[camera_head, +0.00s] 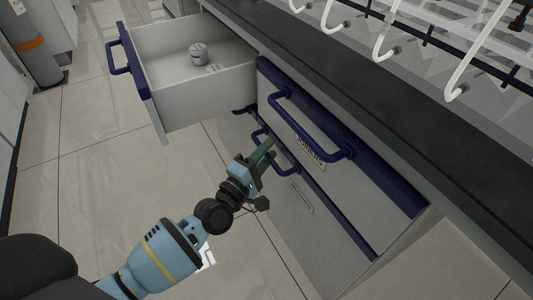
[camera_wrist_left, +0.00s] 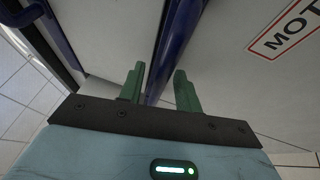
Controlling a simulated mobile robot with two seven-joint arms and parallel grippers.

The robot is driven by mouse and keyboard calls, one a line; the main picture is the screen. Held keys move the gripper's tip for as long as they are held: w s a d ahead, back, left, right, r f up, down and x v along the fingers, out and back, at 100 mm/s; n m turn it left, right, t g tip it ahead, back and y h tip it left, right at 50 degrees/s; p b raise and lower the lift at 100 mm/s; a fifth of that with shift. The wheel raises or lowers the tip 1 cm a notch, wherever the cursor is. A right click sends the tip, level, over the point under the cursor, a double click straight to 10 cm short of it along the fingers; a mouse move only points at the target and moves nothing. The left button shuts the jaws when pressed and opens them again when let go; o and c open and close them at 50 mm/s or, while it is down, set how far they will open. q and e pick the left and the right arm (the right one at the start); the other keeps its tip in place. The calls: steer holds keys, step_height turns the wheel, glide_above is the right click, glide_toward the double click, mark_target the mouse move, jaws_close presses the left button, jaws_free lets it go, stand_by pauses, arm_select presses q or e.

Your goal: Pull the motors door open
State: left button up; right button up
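The motors door (camera_head: 325,225) is the lower front of the cabinet and looks shut. A label starting "MOT" (camera_wrist_left: 290,28) shows on it in the left wrist view; in the head view its small label (camera_head: 301,197) is too small to read. Its dark blue handle (camera_head: 285,162) also shows in the left wrist view (camera_wrist_left: 172,50). My left gripper (camera_head: 268,149) is at the handle's upper left part. In the left wrist view its green fingers (camera_wrist_left: 160,82) stand apart, with the handle bar between them; I cannot tell whether they touch it. My right gripper is out of view.
Above the door is a closed drawer (camera_head: 360,165) with a blue handle (camera_head: 300,118). To its left an open drawer (camera_head: 170,65) juts out, holding a small round container (camera_head: 199,54). A dark worktop (camera_head: 400,105) carries a white rack (camera_head: 440,45). Floor in front is clear.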

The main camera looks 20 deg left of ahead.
arm_select(q)
steer(key=shift+c, duration=0.3)
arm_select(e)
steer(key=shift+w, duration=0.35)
arm_select(q)
jaws_close()
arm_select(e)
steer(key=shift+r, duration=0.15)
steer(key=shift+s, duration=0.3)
